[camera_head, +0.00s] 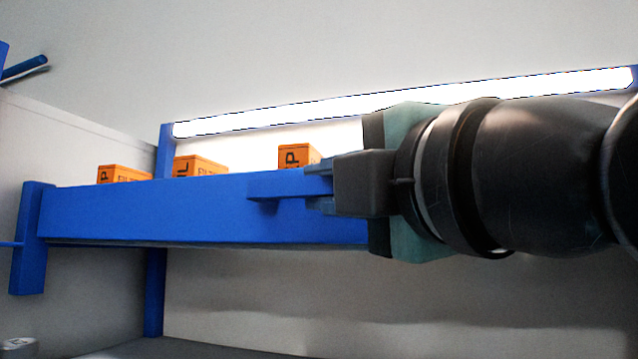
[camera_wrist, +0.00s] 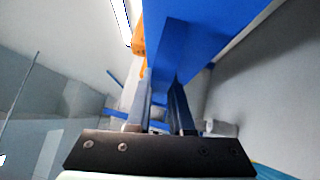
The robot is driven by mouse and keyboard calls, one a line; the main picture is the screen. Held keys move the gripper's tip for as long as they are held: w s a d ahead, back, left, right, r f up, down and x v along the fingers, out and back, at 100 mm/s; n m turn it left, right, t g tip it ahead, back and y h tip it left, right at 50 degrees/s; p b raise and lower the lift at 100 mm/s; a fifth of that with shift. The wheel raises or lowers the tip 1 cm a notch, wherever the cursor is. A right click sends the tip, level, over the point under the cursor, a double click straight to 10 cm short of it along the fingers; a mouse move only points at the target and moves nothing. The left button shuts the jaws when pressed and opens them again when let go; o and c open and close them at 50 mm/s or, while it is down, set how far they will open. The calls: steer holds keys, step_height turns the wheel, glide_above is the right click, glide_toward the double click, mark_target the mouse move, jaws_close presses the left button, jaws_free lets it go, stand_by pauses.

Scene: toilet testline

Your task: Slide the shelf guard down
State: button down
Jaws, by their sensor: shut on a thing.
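The shelf guard (camera_head: 150,210) is a long blue bar across the front of the shelf in the head view. A short blue handle (camera_head: 285,184) juts from its face. My gripper (camera_head: 325,187) comes in from the right and is shut on this handle. In the wrist view the guard (camera_wrist: 205,40) fills the upper middle, and my two fingers (camera_wrist: 165,105) reach up to it with the handle between them. The guard's right end is hidden behind my gripper and arm.
Several orange boxes (camera_head: 198,166) stand on the shelf behind the guard, only their tops showing. A blue post (camera_head: 32,240) stands at the guard's left end. A bright light strip (camera_head: 300,112) runs above. The space below the shelf is clear.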

stand_by(0.4)
step_height(320, 180, down, 6)
steer(key=b, duration=0.5)
steer(key=shift+f, duration=0.2)
steer(key=shift+r, duration=0.1)
steer(key=c, duration=0.8)
jaws_free()
